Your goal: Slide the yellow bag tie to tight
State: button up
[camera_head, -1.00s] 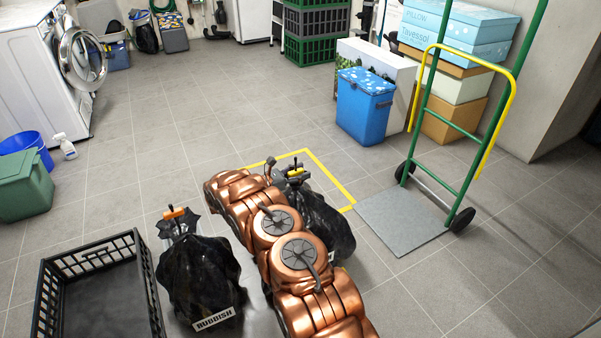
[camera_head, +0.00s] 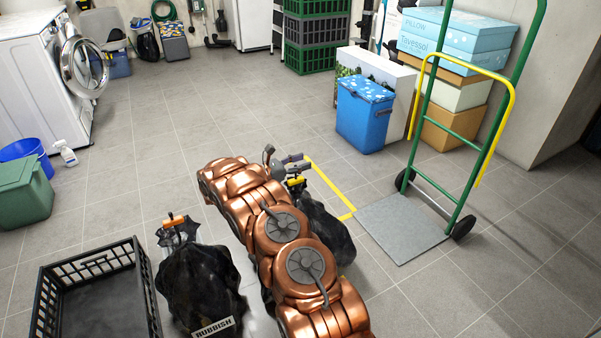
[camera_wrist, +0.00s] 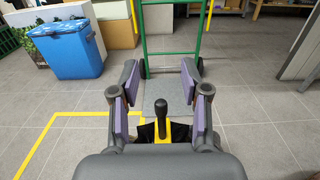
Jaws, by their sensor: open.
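The yellow bag tie (camera_wrist: 172,133) has a black upright knob (camera_wrist: 160,118) and sits at the neck of a black bag (camera_head: 328,232); it also shows in the head view (camera_head: 296,182). My gripper (camera_wrist: 159,82) is open, its purple-padded fingers on either side of the knob with gaps at both sides. In the head view my gripper (camera_head: 291,163) is close above the tie, and my copper arm hides part of the bag. Most of the bag is hidden in the wrist view. Whether the fingers touch the tie cannot be told.
A second black bag (camera_head: 200,285), labelled RUBBISH, has an orange tie (camera_head: 176,222). A black crate (camera_head: 150,290) stands left of it. A green hand truck (camera_head: 464,155) stands right of the yellow-tied bag, beyond a yellow floor line (camera_head: 328,183). Open floor lies behind.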

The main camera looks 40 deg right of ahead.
jog(key=shift+r, duration=1.1)
